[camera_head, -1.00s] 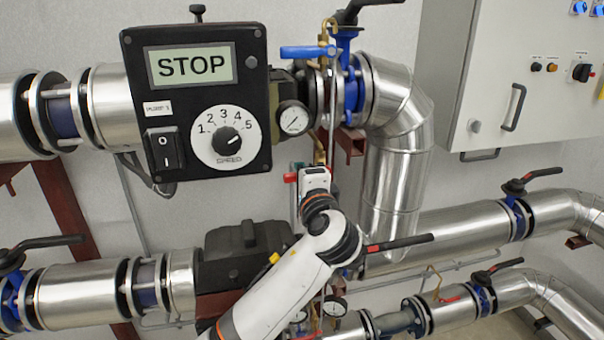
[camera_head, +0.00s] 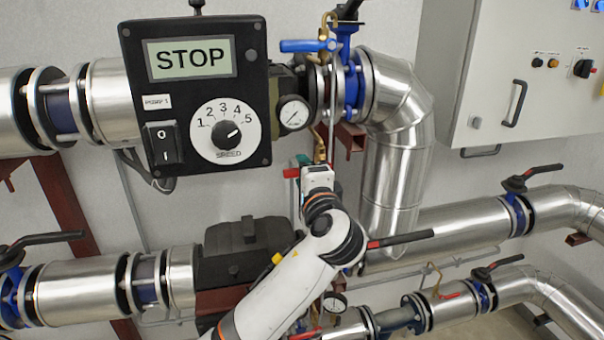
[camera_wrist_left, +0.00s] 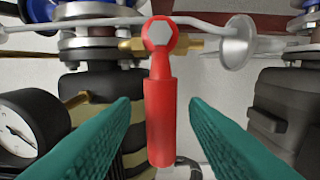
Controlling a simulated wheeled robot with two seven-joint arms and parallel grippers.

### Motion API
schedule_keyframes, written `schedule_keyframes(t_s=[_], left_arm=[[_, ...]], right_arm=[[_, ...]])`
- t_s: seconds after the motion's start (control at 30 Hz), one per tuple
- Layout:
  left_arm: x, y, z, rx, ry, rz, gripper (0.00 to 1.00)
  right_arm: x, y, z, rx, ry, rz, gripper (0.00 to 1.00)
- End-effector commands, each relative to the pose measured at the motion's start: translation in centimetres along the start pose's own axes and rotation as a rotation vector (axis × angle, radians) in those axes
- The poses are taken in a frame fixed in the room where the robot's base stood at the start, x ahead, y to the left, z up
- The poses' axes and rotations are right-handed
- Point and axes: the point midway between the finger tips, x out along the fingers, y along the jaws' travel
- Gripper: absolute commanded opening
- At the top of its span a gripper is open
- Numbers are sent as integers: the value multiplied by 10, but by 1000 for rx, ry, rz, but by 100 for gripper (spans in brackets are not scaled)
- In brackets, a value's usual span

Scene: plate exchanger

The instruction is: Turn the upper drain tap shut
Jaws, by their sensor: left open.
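The upper drain tap shows in the left wrist view as a red lever (camera_wrist_left: 160,115) hanging straight down from a hex nut, with a brass body (camera_wrist_left: 195,46) behind its top. My left gripper (camera_wrist_left: 158,103) is open, with one teal finger on each side of the lever and a visible gap on both sides. In the head view, a small red part (camera_head: 291,173), probably the tap's handle, shows just left of my left gripper (camera_head: 308,163). My gripper and wrist hide most of the tap there. My right gripper is not in view.
A control box (camera_head: 195,95) reading STOP hangs above left of the gripper. A pressure gauge (camera_head: 294,114) and a blue lever (camera_head: 308,46) sit above it. A black-and-red valve lever (camera_head: 400,239) juts out right of my wrist. A silver pipe (camera_head: 392,175) runs down on the right.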

Motion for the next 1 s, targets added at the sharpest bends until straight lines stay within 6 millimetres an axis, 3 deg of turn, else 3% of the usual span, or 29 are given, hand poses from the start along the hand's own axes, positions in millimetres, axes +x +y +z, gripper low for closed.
schedule_keyframes(t_s=[0.3,0.5,1.0], left_arm=[[-68,-5,1,-4,-4,0,41],[-97,-3,1,0,-2,-1,41],[-106,-1,0,1,0,-1,41]], right_arm=[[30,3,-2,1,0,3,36],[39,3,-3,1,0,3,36],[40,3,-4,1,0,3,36]])
